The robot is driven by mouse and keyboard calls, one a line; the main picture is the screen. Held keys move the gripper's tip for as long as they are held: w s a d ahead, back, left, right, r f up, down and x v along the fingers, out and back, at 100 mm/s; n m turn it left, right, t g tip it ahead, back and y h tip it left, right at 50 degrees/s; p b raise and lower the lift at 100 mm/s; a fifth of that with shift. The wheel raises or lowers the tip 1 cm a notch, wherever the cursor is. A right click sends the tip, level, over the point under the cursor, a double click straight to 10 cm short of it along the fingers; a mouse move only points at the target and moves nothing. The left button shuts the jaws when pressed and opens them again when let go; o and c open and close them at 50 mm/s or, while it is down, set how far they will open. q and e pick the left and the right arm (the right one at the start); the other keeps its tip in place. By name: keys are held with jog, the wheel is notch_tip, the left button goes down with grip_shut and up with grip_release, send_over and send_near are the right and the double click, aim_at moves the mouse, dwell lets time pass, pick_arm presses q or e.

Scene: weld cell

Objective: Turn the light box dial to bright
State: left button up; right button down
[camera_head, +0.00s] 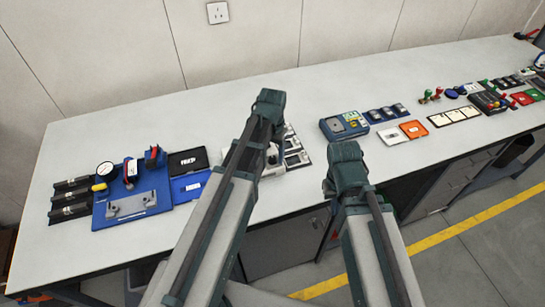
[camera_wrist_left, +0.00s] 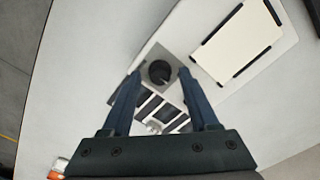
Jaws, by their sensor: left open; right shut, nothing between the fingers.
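In the left wrist view, the round black dial (camera_wrist_left: 159,68) sits on a grey plate beside the light box's white panel (camera_wrist_left: 238,42), which has dark clips at its edges. My left gripper (camera_wrist_left: 159,74) is open, with one finger on each side of the dial in that view. I cannot tell whether either finger touches it, nor read its setting. In the head view, my left arm covers much of the light box area (camera_head: 297,160). My right gripper (camera_head: 334,222) is shut and empty, low in front of the bench and mostly hidden behind its arm.
On the long white bench (camera_head: 130,120), a blue fixture (camera_head: 160,200) with a gauge and a black case (camera_head: 187,161) stand to the left. A blue meter (camera_head: 344,125), an orange card (camera_head: 413,130) and several small items lie right. The bench's back strip is clear.

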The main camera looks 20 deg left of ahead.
pick_arm(q)
grip_shut()
jog(key=shift+m, duration=0.3)
jog(key=m, duration=1.4)
jog(key=shift+m, duration=0.4)
jog(key=m, duration=0.4)
jog(key=shift+m, duration=0.3)
